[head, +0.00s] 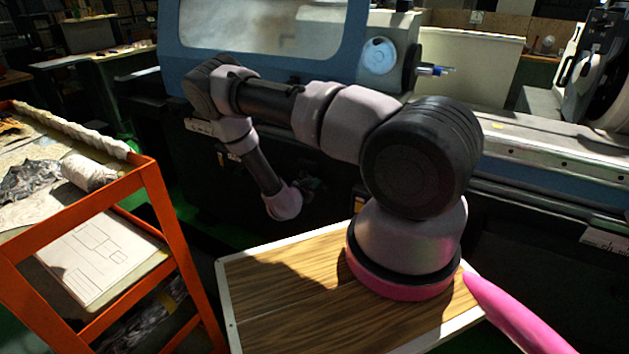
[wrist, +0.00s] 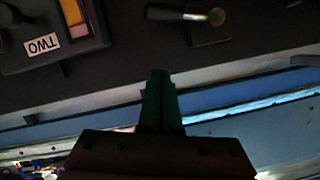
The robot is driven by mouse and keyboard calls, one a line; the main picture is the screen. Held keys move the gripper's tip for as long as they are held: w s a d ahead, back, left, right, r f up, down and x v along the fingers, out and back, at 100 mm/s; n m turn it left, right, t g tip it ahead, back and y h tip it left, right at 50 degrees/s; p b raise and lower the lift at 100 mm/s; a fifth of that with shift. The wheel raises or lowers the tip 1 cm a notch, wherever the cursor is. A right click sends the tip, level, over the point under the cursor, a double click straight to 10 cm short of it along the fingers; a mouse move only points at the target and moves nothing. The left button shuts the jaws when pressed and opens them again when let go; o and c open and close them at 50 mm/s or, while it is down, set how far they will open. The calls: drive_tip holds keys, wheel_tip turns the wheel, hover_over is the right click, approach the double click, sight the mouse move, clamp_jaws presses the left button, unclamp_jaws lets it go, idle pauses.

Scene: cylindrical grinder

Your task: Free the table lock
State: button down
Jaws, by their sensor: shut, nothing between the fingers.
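In the wrist view, a short dark lever (wrist: 180,13) with a lighter rounded end sits on a dark plate (wrist: 210,32) on the machine front. No label shows on it, so I cannot tell for sure that it is the table lock. My gripper (wrist: 160,74) is shut and empty, with its fingertips below the lever in the picture and apart from it. In the head view, my gripper (head: 310,186) is a dark, poorly lit shape in front of the grinder (head: 500,150); the lever cannot be made out there.
A dark panel (wrist: 60,62) with an upside-down "TWO" label and a yellow patch is left of the lever in the wrist view. An orange cart (head: 160,200) with cloth and a paper drawing (head: 95,255) stands left of my arm.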

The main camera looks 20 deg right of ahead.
hover_over(323, 184)
drive_tip(key=s, duration=0.3)
wheel_tip(323, 184, down, 3)
drive_tip(key=shift+w+a+f, duration=0.15)
drive_tip(key=shift+w+f, duration=0.05)
drive_tip(key=shift+f, duration=0.45)
drive_tip(key=shift+w+a+f, duration=0.1)
drive_tip(key=shift+w+f, duration=0.15)
drive_tip(key=shift+f, duration=0.35)
drive_tip(key=shift+w+a+f, duration=0.15)
drive_tip(key=shift+w+f, duration=0.05)
drive_tip(key=shift+f, duration=0.45)
drive_tip(key=shift+f+t, duration=0.1)
drive_tip(key=shift+t, duration=0.2)
drive_tip(key=shift+f, duration=0.25)
